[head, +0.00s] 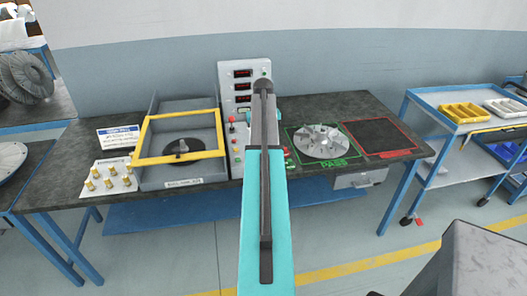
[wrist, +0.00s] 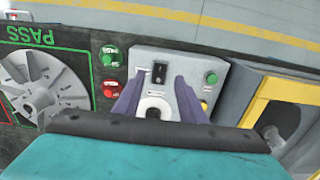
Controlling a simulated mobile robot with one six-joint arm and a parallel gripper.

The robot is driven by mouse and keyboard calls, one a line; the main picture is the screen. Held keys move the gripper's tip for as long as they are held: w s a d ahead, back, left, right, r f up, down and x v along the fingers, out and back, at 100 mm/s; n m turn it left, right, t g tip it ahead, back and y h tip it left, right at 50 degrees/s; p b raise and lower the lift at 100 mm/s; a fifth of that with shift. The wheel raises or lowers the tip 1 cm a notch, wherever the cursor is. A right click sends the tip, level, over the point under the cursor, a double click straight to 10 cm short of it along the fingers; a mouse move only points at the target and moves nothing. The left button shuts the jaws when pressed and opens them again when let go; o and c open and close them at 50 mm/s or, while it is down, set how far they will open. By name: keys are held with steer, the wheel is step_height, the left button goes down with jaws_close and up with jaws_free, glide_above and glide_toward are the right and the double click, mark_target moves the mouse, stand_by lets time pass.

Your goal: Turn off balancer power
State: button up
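The balancer's grey control panel (wrist: 142,58) fills the middle of the wrist view. It carries a black rocker switch (wrist: 158,73), a white round knob or socket (wrist: 153,108), a green button (wrist: 211,78) and a partly hidden yellow control (wrist: 204,105). My gripper (wrist: 159,76) is open over the panel, with one purple-grey finger on each side of the switch and the round part. Nothing is held. I cannot tell whether the fingertips touch the panel. In the head view, the balancer's display column (head: 243,73) shows lit red readouts. My arm hides the gripper there.
Left of the column is the balancer bay with a yellow frame (head: 146,143). A finned impeller (head: 321,141) lies in the green PASS area, beside a red-outlined area (head: 379,136). Green (wrist: 110,55) and red (wrist: 111,88) buttons sit close to the panel. Brass parts (head: 109,178) stand at left.

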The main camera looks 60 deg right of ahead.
steer(key=shift+f+p, duration=0.6)
steer(key=shift+f, duration=1.8)
steer(key=shift+c, duration=0.5)
jaws_close()
steer(key=shift+w+d+r+g+y+p, duration=0.15)
steer(key=shift+w+d+g+y+p, duration=0.1)
steer(key=shift+g+y+p, duration=0.25)
steer(key=shift+d+g+y+p, duration=0.1)
steer(key=shift+g+y+p, duration=0.4)
steer(key=shift+y+p, duration=0.1)
